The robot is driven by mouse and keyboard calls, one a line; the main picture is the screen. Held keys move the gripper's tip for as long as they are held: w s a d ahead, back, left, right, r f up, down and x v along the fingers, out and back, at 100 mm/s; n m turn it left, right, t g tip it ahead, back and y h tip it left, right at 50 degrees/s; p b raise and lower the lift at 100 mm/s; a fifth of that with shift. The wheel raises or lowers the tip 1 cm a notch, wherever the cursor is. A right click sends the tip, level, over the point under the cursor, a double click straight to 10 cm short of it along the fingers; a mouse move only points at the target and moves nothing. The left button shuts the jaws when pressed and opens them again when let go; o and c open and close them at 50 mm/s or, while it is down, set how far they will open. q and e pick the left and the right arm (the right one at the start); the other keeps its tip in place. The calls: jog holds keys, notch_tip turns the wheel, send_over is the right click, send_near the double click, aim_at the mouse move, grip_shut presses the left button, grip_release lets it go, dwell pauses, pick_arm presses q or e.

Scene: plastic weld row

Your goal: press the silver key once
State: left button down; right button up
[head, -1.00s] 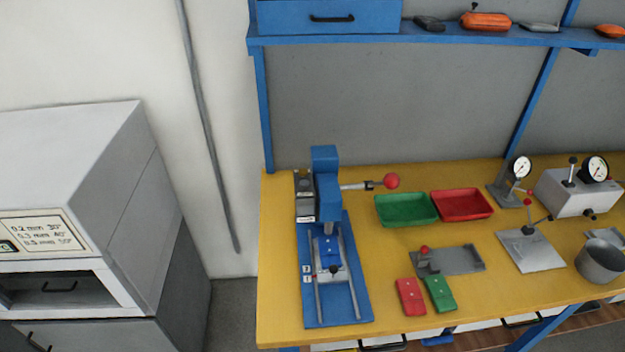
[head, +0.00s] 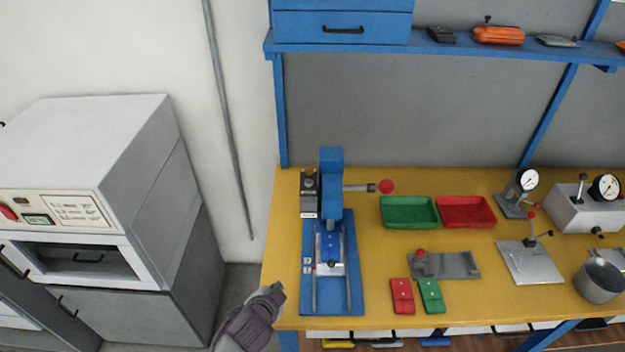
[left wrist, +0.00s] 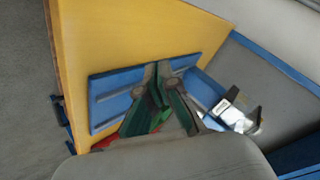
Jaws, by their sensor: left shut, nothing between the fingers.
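A blue press (head: 331,172) with a red-ball lever (head: 386,187) stands at the left end of the yellow bench. A dark grey box with a small white label (head: 309,192) adjoins its left side. I cannot single out a silver key at this size. My left gripper (head: 277,291) is shut and empty, left of the press base (head: 336,306) by the bench's left edge. In the left wrist view its fingers (left wrist: 161,74) show in front of the blue press base (left wrist: 112,86), with a pale labelled part (left wrist: 232,108) to the right. My right gripper is out of view.
A green tray (head: 409,222) and a red tray (head: 466,222) stand right of the press. Red (head: 402,296) and green (head: 432,295) plates lie near the front edge. Gauges and a grey pot (head: 598,281) are farther right. A grey oven (head: 83,254) stands left, across a gap.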

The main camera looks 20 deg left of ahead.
pick_arm(q)
jog(key=w+d+r+m+t+h, duration=0.25)
jog(key=w+r+m, duration=0.25)
jog(key=w+r, duration=0.25)
jog(key=w+d+r+m+t+h, duration=0.1)
jog(key=w+d+r+m+t, duration=0.1)
jog(key=w+r+m+t, duration=0.5)
jog(key=w+d+r+m+g+h+p, duration=0.15)
jog(key=d+r+m+g+h, duration=0.5)
jog(key=m, duration=0.65)
jog(key=w+d+r+m+g+h, duration=0.2)
jog(key=d+r+m+g+h, duration=0.15)
jog(key=r+m, duration=0.75)
jog(key=w+a+f+m+g+y, duration=0.1)
jog(key=w+a+m+y, duration=0.1)
jog(key=a, duration=0.4)
jog(key=w+a+f+m+g+y, duration=0.1)
jog(key=w+a+m+y, duration=0.1)
jog(key=a+m+y, duration=0.2)
jog(key=a+m, duration=0.2)
jog(key=a, duration=0.1)
jog(key=shift+f+m+y+p, duration=0.25)
jog(key=shift+m+y+p, duration=0.1)
jog(key=shift+m, duration=0.05)
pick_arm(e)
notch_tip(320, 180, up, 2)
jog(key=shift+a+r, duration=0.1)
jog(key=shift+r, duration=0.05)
